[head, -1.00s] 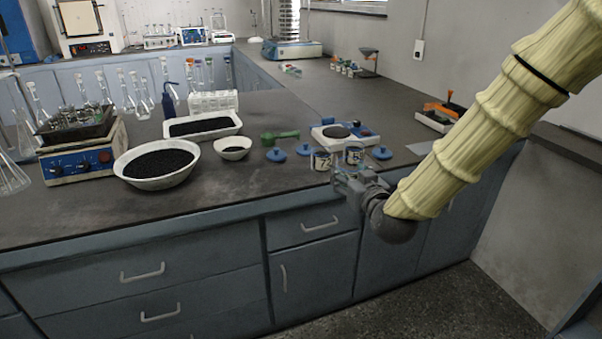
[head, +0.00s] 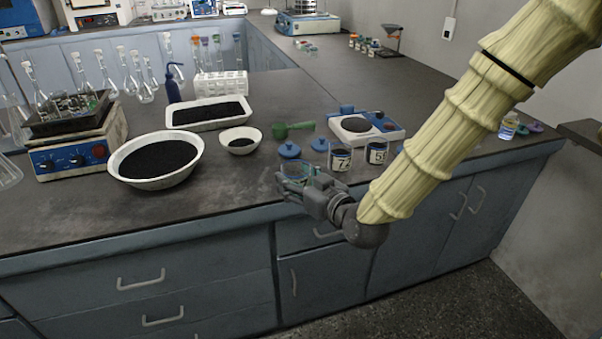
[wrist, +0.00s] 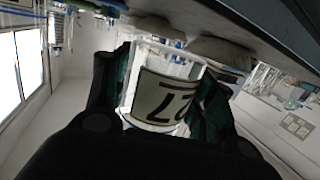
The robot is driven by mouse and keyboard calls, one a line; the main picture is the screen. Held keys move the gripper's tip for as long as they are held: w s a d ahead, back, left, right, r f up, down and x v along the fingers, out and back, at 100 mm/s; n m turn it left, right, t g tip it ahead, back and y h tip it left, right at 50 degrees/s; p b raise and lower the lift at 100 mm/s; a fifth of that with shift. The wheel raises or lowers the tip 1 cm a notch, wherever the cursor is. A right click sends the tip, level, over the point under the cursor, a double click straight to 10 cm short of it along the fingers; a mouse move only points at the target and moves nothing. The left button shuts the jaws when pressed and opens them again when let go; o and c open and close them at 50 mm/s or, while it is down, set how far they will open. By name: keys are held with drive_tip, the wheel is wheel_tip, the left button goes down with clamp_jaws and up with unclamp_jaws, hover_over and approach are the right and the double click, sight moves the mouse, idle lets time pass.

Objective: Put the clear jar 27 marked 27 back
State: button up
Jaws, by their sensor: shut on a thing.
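My gripper (head: 288,184) is shut on a clear jar (head: 297,170) close to the counter's front edge. In the wrist view the jar (wrist: 165,95) sits between the two dark fingers, with a white label reading 27, tilted in the picture. The fingers partly hide the jar in the head view. I cannot tell whether its base touches the counter. Two other labelled jars, a left one (head: 340,158) and a right one marked 55 (head: 376,153), stand to the right of my gripper.
Blue lids (head: 289,150) lie behind the held jar. A green scoop (head: 292,128), a balance (head: 366,127), a small white bowl (head: 239,140) and a large bowl of black grains (head: 156,163) stand around. The dark counter (head: 235,205) is bare at its front left.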

drive_tip(key=shift+s+a+f+n+g+y, duration=0.1)
drive_tip(key=shift+s+a+n+g+y, duration=0.1)
drive_tip(key=shift+s+a, duration=0.35)
drive_tip(key=shift+s+a+n+g+y, duration=0.2)
drive_tip(key=shift+s+a, duration=0.15)
drive_tip(key=shift+a, duration=0.35)
drive_tip(key=shift+w+a, duration=0.1)
drive_tip(key=shift+w, duration=0.1)
drive_tip(key=w+d, duration=0.1)
drive_tip(key=w, duration=0.4)
drive_tip(key=w+d+f, duration=0.1)
drive_tip(key=w, duration=0.3)
drive_tip(key=w+d, duration=0.2)
drive_tip(key=w, duration=0.3)
drive_tip(key=shift+w+f+p, duration=0.25)
drive_tip(key=shift+w+p, duration=0.1)
drive_tip(key=shift+f, duration=1.75)
drive_tip(key=shift+f, duration=0.1)
drive_tip(key=o, duration=1.1)
drive_tip(key=shift+c, duration=0.2)
drive_tip(key=shift+o, duration=0.4)
